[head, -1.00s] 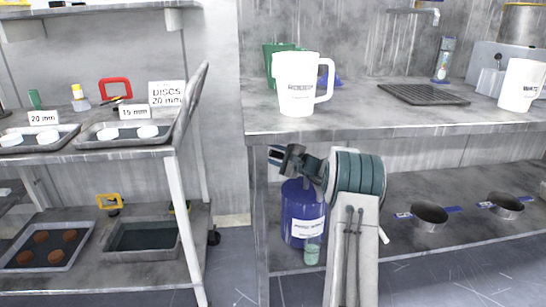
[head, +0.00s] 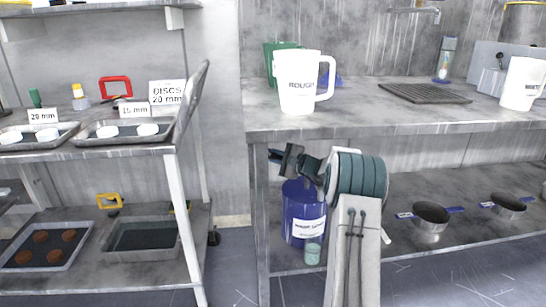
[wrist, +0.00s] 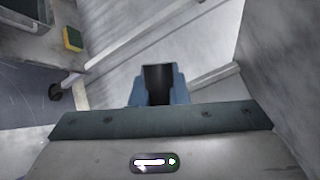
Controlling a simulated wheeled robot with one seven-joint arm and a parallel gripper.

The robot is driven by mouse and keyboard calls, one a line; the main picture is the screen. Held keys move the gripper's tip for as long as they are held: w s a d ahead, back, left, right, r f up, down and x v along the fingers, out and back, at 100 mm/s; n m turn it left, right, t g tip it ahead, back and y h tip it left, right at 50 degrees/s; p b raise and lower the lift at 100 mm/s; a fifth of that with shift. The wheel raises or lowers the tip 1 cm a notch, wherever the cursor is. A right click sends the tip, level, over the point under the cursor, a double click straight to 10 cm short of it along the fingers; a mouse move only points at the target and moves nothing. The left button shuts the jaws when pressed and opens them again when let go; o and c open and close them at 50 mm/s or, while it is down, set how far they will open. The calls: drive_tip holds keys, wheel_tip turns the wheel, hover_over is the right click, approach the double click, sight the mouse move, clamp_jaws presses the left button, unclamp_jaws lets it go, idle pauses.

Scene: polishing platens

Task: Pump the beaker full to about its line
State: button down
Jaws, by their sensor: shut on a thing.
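A blue drum (head: 300,208) with a white label stands on the lower shelf under the bench. A small clear beaker (head: 312,254) with a pale green tint stands at its front; its line and exact level are too small to read. My gripper (head: 276,156) is above the drum's top, pointing left, at the bench's left end. In the wrist view my gripper (wrist: 157,84) shows blue fingers shut on a dark thing (wrist: 158,78), which I cannot identify for certain. The pump on the drum is hidden or cannot be made out behind my arm.
Two steel pans (head: 430,215) (head: 508,205) lie on the lower shelf to the right. A cart (head: 185,220) with trays stands left, with a floor gap between.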

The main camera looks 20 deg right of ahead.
drive_tip(key=c, duration=1.4)
unclamp_jaws()
drive_tip(key=p+v, duration=0.3)
drive_tip(key=v, duration=1)
drive_tip(key=shift+s+d, duration=0.2)
drive_tip(key=shift+s, duration=0.15)
drive_tip(key=shift+s+f, duration=0.1)
